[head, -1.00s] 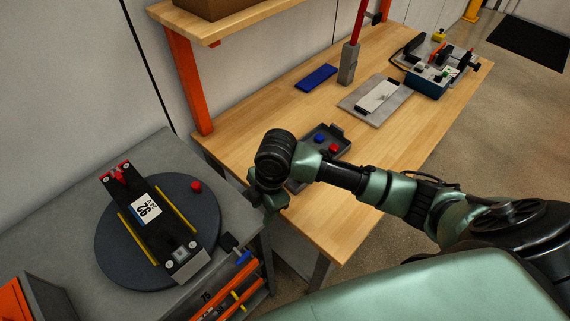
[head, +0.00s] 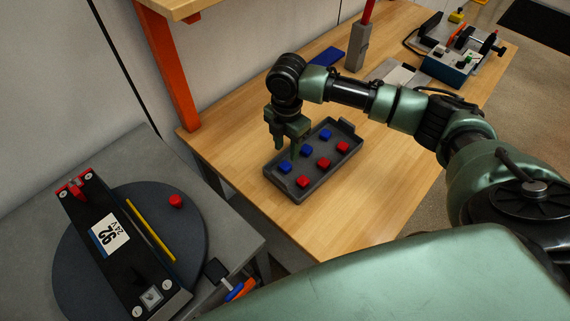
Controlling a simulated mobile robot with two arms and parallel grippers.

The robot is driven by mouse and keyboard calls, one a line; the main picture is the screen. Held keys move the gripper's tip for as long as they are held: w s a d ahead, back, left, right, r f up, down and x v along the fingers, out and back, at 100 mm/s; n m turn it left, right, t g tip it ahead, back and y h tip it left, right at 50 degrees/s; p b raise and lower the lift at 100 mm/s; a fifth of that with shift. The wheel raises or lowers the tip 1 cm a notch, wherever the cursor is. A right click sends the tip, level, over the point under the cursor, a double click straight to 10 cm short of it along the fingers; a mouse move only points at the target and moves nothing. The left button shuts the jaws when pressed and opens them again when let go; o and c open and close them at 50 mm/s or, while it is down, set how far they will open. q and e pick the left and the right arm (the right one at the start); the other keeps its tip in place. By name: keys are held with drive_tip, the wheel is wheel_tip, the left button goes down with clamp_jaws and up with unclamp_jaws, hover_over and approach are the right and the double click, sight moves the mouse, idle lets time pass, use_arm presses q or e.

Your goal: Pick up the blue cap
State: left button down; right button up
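A dark grey tray (head: 328,186) on the wooden bench holds three blue caps and three red caps in two rows. The near blue cap (head: 285,167) sits at the tray's left end. The middle blue cap (head: 306,149) and the far blue cap (head: 325,134) are in the same row. My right gripper (head: 287,153) points down above the tray's left end, close to the near blue cap. Its fingers are apart with nothing between them. It appears to be above the cap, but the exact gap is hard to tell. My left gripper is out of view.
Red caps (head: 324,163) sit beside the blue ones. An orange shelf post (head: 168,70) stands behind. The bench right of the tray is clear.

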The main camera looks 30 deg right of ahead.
sight(285, 165)
drive_tip(key=f, duration=0.2)
drive_tip(key=w+f, duration=0.1)
drive_tip(key=shift+d, duration=0.3)
drive_tip(key=shift+s+a+f+p, duration=0.15)
drive_tip(key=shift+f+p, duration=0.35)
drive_tip(key=shift+f, duration=0.25)
wheel_tip(285, 165, down, 4)
drive_tip(key=shift+r+p, duration=0.15)
drive_tip(key=shift+p, duration=0.3)
drive_tip(key=shift+w+f, duration=0.25)
drive_tip(key=shift+f, duration=0.05)
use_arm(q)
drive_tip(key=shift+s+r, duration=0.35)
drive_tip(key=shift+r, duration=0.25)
use_arm(e)
clamp_jaws()
